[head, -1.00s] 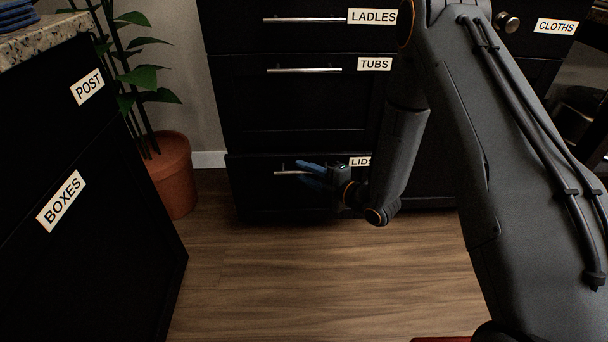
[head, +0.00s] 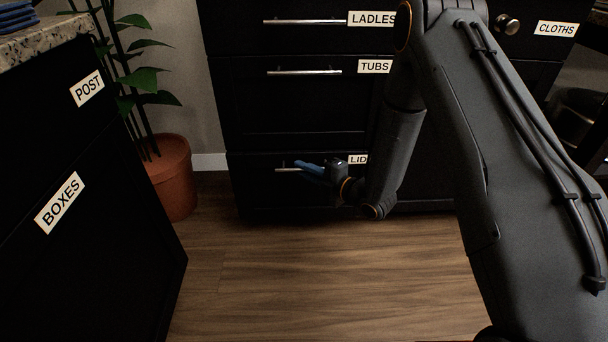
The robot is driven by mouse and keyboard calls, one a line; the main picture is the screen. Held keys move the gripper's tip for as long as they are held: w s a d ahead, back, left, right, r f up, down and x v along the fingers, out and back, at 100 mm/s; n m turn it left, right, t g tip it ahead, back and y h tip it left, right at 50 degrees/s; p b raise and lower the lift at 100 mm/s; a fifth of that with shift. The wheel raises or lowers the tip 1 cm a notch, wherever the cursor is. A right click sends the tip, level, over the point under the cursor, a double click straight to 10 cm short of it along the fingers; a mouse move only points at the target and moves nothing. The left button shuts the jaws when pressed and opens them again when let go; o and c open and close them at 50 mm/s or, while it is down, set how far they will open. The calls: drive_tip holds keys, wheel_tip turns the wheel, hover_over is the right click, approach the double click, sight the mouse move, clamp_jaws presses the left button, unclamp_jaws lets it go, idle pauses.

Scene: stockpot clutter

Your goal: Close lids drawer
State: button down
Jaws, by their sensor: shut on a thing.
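The lids drawer (head: 255,192) is the low black drawer front at the bottom of the dark cabinet, with a partly hidden "LIDS" label (head: 357,160). It looks about flush with the fronts above, though a small gap is hard to judge. Its metal bar handle (head: 283,170) shows at its left end. My gripper (head: 306,168), with blue fingers, is at the handle with its fingers together on the bar. The gripper and wrist hide the right part of the handle, and my arm covers the drawer's right side.
The tubs drawer (head: 245,105) and ladles drawer (head: 235,25) above look shut. A potted plant (head: 172,175) stands left of the cabinet. A dark counter unit (head: 110,200) fills the left side. The wood floor (head: 310,280) in front is clear.

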drive_tip(key=shift+w, duration=1.05)
drive_tip(key=c, duration=1.8)
unclamp_jaws()
drive_tip(key=shift+c, duration=0.2)
drive_tip(key=shift+a, duration=0.1)
drive_tip(key=p+v, duration=0.2)
drive_tip(key=v, duration=0.5)
drive_tip(key=shift+s+d, duration=0.25)
drive_tip(key=shift+d, duration=0.05)
drive_tip(key=shift+r, duration=0.1)
